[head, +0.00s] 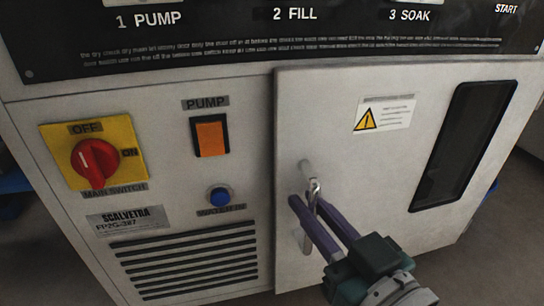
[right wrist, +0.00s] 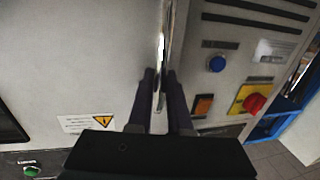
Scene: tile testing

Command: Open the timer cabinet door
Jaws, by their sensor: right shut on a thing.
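The timer cabinet door (head: 400,160) is a pale grey panel on the right half of the machine, with a dark window and a warning label. It looks closed or nearly so; I cannot tell if there is a small gap. A vertical metal handle (head: 306,166) stands near its left edge. My right gripper (head: 303,197), with purple fingers, is shut on the handle, one finger on each side. In the right wrist view the gripper (right wrist: 160,72) has the shiny handle (right wrist: 162,48) between its dark fingers. My left gripper is not in view.
Left of the door are a red main switch (head: 95,164), an orange pump switch (head: 211,135), a blue button (head: 219,197) and a slotted vent (head: 185,258). A black control strip (head: 250,40) runs above. Open floor (head: 510,230) shows at the right.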

